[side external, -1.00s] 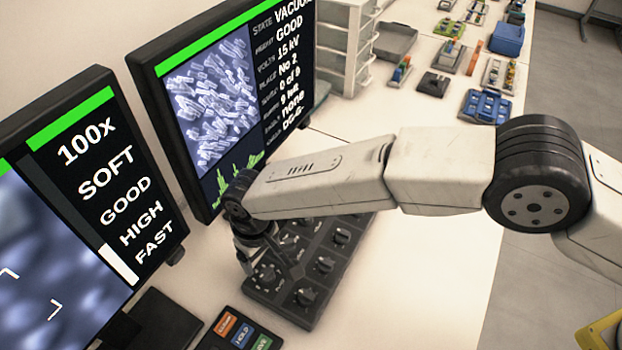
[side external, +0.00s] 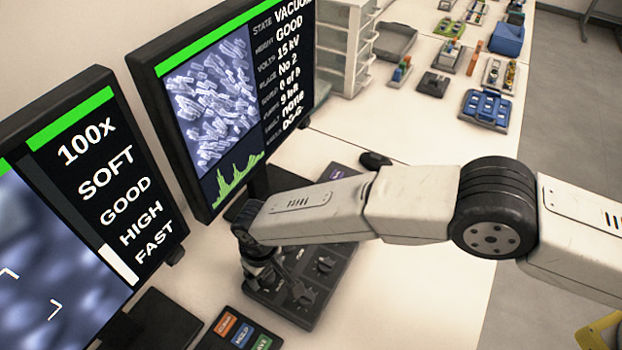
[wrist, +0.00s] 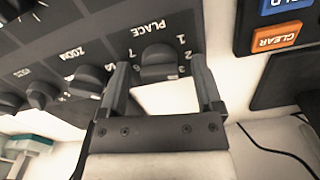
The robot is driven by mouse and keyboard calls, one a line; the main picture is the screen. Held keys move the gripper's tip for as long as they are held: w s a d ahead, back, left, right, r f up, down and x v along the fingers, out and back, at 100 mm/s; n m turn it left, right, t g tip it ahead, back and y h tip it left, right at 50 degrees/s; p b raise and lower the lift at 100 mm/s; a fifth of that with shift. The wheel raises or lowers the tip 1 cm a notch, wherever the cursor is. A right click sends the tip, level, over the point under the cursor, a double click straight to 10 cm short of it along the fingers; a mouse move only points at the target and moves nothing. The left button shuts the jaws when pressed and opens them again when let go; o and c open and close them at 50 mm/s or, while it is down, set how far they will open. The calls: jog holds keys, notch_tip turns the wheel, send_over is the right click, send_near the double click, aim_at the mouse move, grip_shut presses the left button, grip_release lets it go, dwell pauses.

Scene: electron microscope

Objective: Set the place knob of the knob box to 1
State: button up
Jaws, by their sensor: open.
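The black knob box (side external: 318,310) lies on the white bench in front of the monitors. In the wrist view, its place knob (wrist: 159,60) is a dark ridged knob under the label PLACE, with 1, 2 and 3 at its right and 7 at its left. My gripper (wrist: 160,64) is open, one finger at each side of the place knob; I cannot tell whether either finger touches it. In the side view my gripper (side external: 268,280) is low over the near-left part of the box and hides that knob. The right monitor (side external: 215,110) reads PLACE No 2.
The zoom knob (wrist: 90,80) is close beside the left finger in the wrist view. A button pad (side external: 240,332) with orange, blue and green buttons lies close to the box. The left monitor (side external: 90,180) stands near. Trays with small parts lie farther along the bench.

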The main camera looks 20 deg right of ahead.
grip_shut()
jog(key=shift+n, duration=0.5)
jog(key=n, duration=0.3)
jog(key=shift+n, duration=2)
grip_release()
